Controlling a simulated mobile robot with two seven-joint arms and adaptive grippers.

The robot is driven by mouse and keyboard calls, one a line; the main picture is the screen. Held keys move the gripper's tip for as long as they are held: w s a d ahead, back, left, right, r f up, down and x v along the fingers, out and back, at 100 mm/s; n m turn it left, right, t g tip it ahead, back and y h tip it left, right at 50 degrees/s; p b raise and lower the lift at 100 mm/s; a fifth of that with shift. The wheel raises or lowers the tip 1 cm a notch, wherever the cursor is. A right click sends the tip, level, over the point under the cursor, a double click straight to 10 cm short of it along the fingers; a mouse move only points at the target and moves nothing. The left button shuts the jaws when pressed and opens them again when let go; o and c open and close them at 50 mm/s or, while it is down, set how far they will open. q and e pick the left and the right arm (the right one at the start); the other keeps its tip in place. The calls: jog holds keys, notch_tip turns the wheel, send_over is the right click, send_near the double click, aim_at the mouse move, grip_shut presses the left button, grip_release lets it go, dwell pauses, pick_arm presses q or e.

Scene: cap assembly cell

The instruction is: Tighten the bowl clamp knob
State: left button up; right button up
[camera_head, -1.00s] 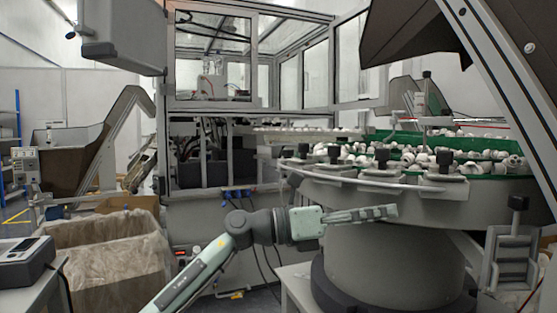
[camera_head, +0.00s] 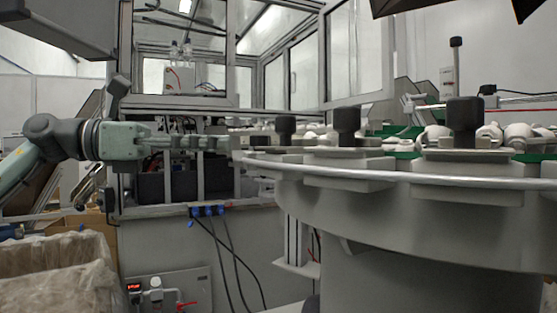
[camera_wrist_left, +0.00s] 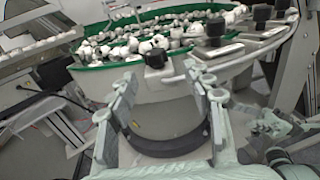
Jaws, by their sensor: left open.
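Black clamp knobs stand upright on grey clamp plates around the bowl rim. In the head view there is a near knob (camera_head: 465,122), a middle knob (camera_head: 347,125) and a farther knob (camera_head: 285,130). My left gripper (camera_head: 222,143) is open, level, pointing right, left of the grey bowl (camera_head: 410,215) at about rim height. In the left wrist view, one knob (camera_wrist_left: 155,59) shows ahead between the spread fingers of my left gripper (camera_wrist_left: 160,85), apart from them. Pale green jointed parts at that view's lower right may be my right arm; its jaws are unclear.
White caps (camera_wrist_left: 150,43) fill the bowl's green inside (camera_wrist_left: 95,65). A framed glass enclosure (camera_head: 185,60) stands behind. A lined carton (camera_head: 55,260) sits at lower left. Cables hang below the enclosure. A post with a black top (camera_head: 456,45) rises behind the bowl.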

aim_at(261, 139)
pick_arm(q)
jog(key=x, duration=0.5)
jog(key=r+x, duration=0.1)
jog(key=x, duration=0.1)
jog(key=shift+w+d, duration=0.35)
pick_arm(e)
jog(key=shift+w+a+f, duration=0.1)
jog(key=shift+a+f, duration=0.05)
jog(key=shift+f, duration=0.2)
